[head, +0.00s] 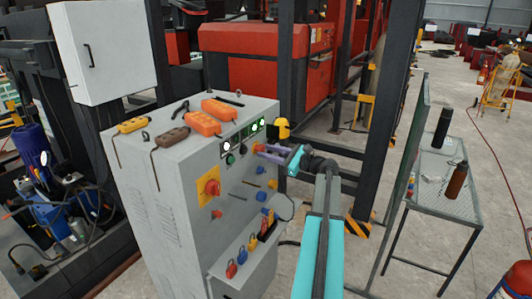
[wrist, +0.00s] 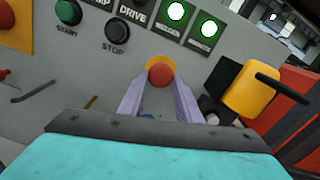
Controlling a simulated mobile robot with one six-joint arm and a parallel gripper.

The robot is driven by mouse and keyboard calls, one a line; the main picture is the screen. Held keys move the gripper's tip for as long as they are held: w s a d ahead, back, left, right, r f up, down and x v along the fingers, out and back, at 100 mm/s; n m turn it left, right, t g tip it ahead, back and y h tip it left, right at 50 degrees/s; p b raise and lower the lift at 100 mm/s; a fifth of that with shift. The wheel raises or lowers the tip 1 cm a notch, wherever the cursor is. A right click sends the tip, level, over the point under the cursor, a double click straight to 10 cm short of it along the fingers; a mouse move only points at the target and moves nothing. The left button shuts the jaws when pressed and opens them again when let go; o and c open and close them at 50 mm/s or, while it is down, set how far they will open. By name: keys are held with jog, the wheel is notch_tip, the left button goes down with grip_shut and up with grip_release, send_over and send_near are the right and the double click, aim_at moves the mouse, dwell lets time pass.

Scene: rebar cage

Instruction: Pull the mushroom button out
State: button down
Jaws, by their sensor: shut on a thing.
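The mushroom button (wrist: 161,75) is red with a yellow ring around its base. In the head view my gripper (head: 268,152) reaches the cabinet face from the right, and the fingers largely hide the button there.
The grey cabinet (head: 190,160) carries a red rotary switch (head: 211,187) on a yellow plate and a shelf with padlocks (head: 242,256). A yellow-and-black part (wrist: 248,86) juts out right of the button. A mesh table (head: 445,185) with bottles stands at right.

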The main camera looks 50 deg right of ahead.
jog(key=shift+s+d, duration=0.1)
jog(key=shift+s, duration=0.1)
jog(key=c, duration=1.3)
grip_release()
jog(key=shift+s, duration=0.1)
jog(key=shift+b+v, duration=1.8)
jog(key=shift+v, duration=5.05)
